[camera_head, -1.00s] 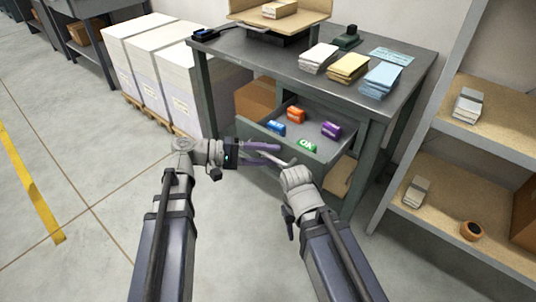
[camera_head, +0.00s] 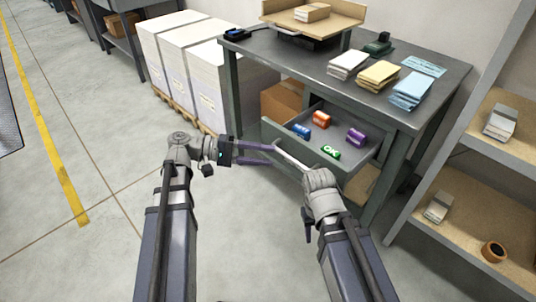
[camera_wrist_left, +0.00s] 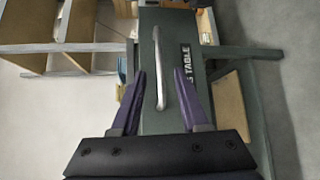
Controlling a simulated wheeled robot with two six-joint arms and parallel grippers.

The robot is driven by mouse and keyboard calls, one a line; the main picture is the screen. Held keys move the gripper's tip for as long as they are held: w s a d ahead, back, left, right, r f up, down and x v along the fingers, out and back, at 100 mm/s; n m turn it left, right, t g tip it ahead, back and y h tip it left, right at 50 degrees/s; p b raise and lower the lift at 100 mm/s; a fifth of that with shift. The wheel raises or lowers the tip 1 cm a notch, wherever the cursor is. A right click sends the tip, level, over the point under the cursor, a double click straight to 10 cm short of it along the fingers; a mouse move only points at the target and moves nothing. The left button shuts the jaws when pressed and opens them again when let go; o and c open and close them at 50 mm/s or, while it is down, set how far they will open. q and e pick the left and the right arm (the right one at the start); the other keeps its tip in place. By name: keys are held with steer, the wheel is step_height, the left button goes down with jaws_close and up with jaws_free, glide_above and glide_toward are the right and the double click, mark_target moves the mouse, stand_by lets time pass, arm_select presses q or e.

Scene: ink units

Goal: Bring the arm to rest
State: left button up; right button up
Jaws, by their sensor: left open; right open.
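My left gripper (camera_head: 271,155) is open, with two purple fingers apart, in front of the open drawer (camera_head: 352,167) of the grey table. The drawer's pale bar handle (camera_head: 293,160) lies just beyond the fingertips. In the left wrist view the handle (camera_wrist_left: 158,75) shows between and ahead of the spread fingers (camera_wrist_left: 160,85), with nothing gripped. My right gripper (camera_head: 307,228) points down beneath its wrist, low in front of the table.
The drawer holds blue (camera_head: 301,131), orange (camera_head: 321,119), purple (camera_head: 356,136) and green (camera_head: 330,152) ink units. Paper stacks stand on a pallet (camera_head: 192,113) behind left. A shelf unit (camera_head: 460,205) stands at right. The floor at left is clear.

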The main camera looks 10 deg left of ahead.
stand_by(0.3)
arm_select(q)
steer(key=s+d+f+m+g+y, duration=0.25)
steer(key=s+d+f+y, duration=0.2)
steer(key=d+f, duration=0.35)
steer(key=s+a+f+m+y, duration=0.3)
steer(key=s+f+m+y, duration=0.25)
steer(key=f+y, duration=0.65)
step_height(320, 180, up, 35)
steer(key=p, duration=3.4)
steer(key=shift+s+r+n+y, duration=0.2)
steer(key=shift+s+n+y, duration=0.05)
steer(key=shift+n+y, duration=0.2)
steer(key=shift+w, duration=0.1)
